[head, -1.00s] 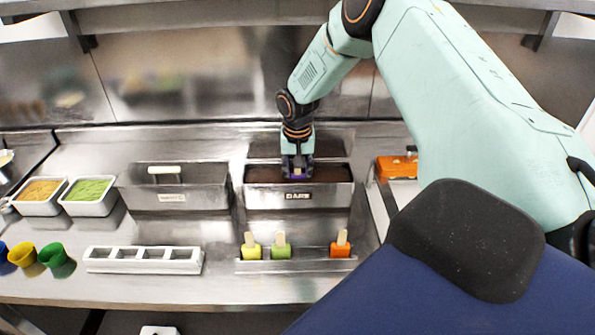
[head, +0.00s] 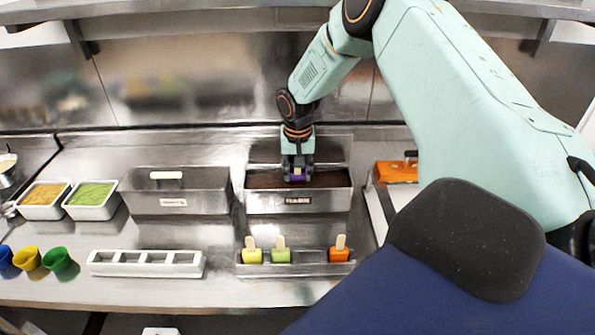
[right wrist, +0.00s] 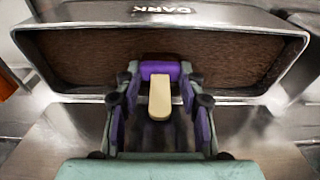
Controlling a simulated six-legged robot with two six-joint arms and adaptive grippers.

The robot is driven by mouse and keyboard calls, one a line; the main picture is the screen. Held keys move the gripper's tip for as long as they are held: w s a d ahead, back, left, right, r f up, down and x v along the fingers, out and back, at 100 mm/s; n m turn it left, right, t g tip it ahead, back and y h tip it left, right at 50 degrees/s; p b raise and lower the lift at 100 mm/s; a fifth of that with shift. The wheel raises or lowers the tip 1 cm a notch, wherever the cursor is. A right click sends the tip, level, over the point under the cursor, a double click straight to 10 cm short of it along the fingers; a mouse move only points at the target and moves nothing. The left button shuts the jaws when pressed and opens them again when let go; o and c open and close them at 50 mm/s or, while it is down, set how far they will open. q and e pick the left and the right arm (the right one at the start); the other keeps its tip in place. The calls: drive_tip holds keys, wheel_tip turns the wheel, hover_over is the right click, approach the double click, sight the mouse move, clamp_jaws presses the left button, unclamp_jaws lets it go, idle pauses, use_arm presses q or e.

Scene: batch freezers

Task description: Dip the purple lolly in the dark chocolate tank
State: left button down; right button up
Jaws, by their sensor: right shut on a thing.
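My right gripper (head: 297,175) points down over the open dark chocolate tank (head: 298,202). It is shut on the purple lolly, whose purple top and pale stick (right wrist: 160,97) show between the fingers in the right wrist view. The purple lolly (right wrist: 160,69) is against the dark brown chocolate (right wrist: 240,66); I cannot tell how deep its lower part is. The tank's label reads DARK in the right wrist view. My left gripper is not in view.
A second tank (head: 150,202) with a pale handle stands left of the dark one. In front are a rack (head: 310,268) with yellow, green and orange lollies and an empty white slotted holder (head: 146,270). Topping trays (head: 92,210) and coloured cups (head: 60,263) are at left.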

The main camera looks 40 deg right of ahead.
drive_tip(key=shift+r+p, duration=0.45)
drive_tip(key=shift+r, duration=0.1)
drive_tip(key=shift+r+p, duration=0.55)
drive_tip(key=shift+r, duration=1.95)
drive_tip(key=shift+r, duration=2.5)
